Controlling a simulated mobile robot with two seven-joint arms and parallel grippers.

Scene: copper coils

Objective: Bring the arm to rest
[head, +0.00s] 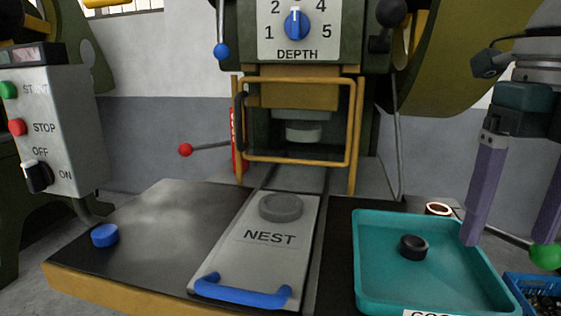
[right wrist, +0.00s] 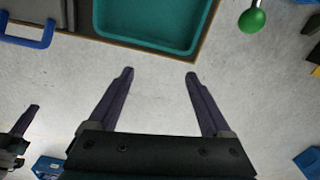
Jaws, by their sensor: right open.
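My right gripper (head: 503,240) is open at the right in the head view, with its purple fingers wide apart by the teal tray (head: 362,262). In the right wrist view my right gripper (right wrist: 160,72) has nothing between its fingers, only bare floor beyond. The tray rim (right wrist: 150,46) lies ahead of the fingertips there. What looks like my left gripper (right wrist: 27,120) shows one purple finger at the left edge of that view; the rest is hidden or cut off.
A dark ring (head: 413,247) lies in the tray, and a copper-coloured ring (head: 438,209) lies behind it. The NEST slide (head: 250,262) has a blue handle (head: 242,292). A green knob (head: 545,256) and a blue bin (head: 530,285) are at the right.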

